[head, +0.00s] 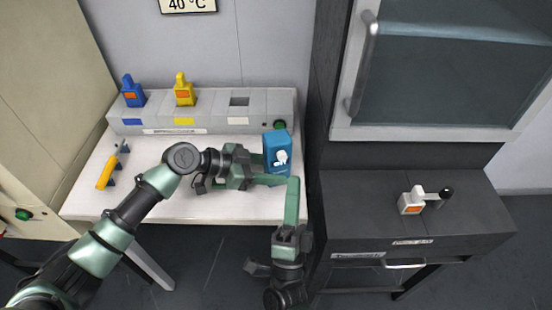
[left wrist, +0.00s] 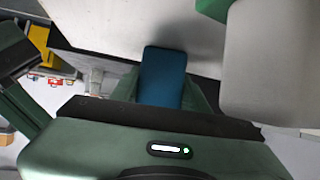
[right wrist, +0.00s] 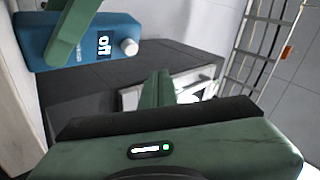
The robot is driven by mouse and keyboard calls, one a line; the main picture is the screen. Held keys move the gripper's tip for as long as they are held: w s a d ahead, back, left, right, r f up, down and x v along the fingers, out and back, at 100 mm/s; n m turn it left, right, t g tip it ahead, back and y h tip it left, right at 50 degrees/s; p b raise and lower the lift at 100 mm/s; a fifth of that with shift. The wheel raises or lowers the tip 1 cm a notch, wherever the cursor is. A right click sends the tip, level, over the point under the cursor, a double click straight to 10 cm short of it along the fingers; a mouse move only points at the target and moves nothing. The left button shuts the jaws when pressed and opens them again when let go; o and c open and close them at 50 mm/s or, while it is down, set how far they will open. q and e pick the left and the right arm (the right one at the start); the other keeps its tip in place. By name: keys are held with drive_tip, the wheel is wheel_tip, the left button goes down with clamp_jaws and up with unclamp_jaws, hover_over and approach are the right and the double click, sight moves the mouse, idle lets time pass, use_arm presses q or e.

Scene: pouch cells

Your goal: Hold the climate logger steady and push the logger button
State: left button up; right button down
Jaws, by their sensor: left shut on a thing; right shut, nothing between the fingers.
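The climate logger (head: 276,143) is a blue box standing at the right end of the white table, with a white button (head: 281,157) on its front. My left gripper (head: 268,179) is shut on the logger's lower part. The logger's blue top also shows between the fingers in the left wrist view (left wrist: 163,75). In the right wrist view, the logger (right wrist: 88,48) bears a small lit display, with the white button (right wrist: 129,46) beside it and a left finger across it. My right gripper (head: 292,182) is shut and empty, just in front of the logger, apart from the button.
A grey rack (head: 200,112) behind the logger holds a blue and a yellow handled piece. A yellow-handled tool (head: 106,173) lies at the table's left. A dark cabinet (head: 450,215) with a white lever device (head: 411,201) stands right. The table's left middle is clear.

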sight(282, 156)
drive_tip(key=shift+w+a, duration=0.2)
drive_tip(key=shift+w, duration=0.45)
drive_tip(key=shift+w+a, duration=0.25)
drive_tip(key=shift+w, duration=0.45)
drive_tip(key=shift+w+a, duration=0.2)
drive_tip(key=shift+w, duration=0.45)
drive_tip(key=shift+w, duration=0.1)
idle(0.4)
use_arm(q)
drive_tip(key=shift+s, duration=0.1)
use_arm(e)
drive_tip(key=shift+w+a, duration=0.1)
drive_tip(key=shift+w, duration=0.15)
use_arm(q)
drive_tip(key=shift+s+r, duration=0.1)
drive_tip(key=shift+r, duration=0.05)
use_arm(e)
drive_tip(key=shift+w+r, duration=0.1)
drive_tip(key=shift+w, duration=0.05)
drive_tip(key=shift+y, duration=0.3)
drive_tip(key=shift+s+f, duration=0.25)
drive_tip(key=shift+f, duration=0.15)
drive_tip(key=shift+s, duration=0.1)
